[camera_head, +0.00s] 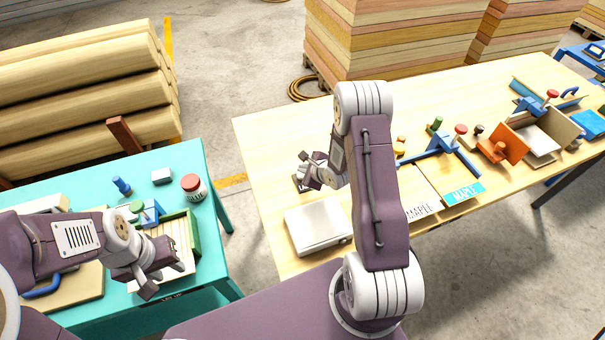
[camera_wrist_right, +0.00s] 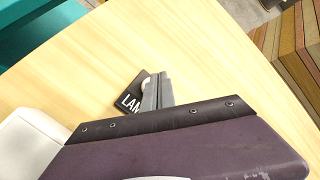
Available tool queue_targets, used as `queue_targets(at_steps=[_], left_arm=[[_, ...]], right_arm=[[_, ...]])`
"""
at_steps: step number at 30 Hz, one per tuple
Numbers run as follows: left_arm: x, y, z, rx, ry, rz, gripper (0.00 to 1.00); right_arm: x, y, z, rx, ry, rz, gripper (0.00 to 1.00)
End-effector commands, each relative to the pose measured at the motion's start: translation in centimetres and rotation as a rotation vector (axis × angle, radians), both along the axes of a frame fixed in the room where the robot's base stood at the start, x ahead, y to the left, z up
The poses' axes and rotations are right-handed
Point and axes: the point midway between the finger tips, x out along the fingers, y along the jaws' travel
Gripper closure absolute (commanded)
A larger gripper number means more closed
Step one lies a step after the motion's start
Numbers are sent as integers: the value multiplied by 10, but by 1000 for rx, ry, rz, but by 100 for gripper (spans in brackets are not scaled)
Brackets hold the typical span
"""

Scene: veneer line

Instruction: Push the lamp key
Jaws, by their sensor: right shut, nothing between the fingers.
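In the head view the dark plate (camera_head: 297,186) is mostly hidden under my right gripper (camera_head: 303,174). The right gripper is shut and empty; in the right wrist view its fingertips (camera_wrist_right: 158,82) are at the plate, covering part of it. I cannot tell whether they touch the key. My left gripper (camera_head: 168,280) is open and empty over the teal table.
A silver-white box (camera_head: 318,224) stands just in front of the plate. The teal table (camera_head: 95,172) holds a jar (camera_head: 193,187) and a green-edged tray (camera_head: 193,232).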

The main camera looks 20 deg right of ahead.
Motion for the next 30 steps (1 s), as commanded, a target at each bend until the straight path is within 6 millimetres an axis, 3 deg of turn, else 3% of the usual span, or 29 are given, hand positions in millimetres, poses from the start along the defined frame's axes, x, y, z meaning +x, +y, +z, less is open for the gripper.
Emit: queue_targets(at_steps=[30], left_arm=[[0,0,-6,0,0,0,64]], right_arm=[[0,0,-12,0,0,0,100]])
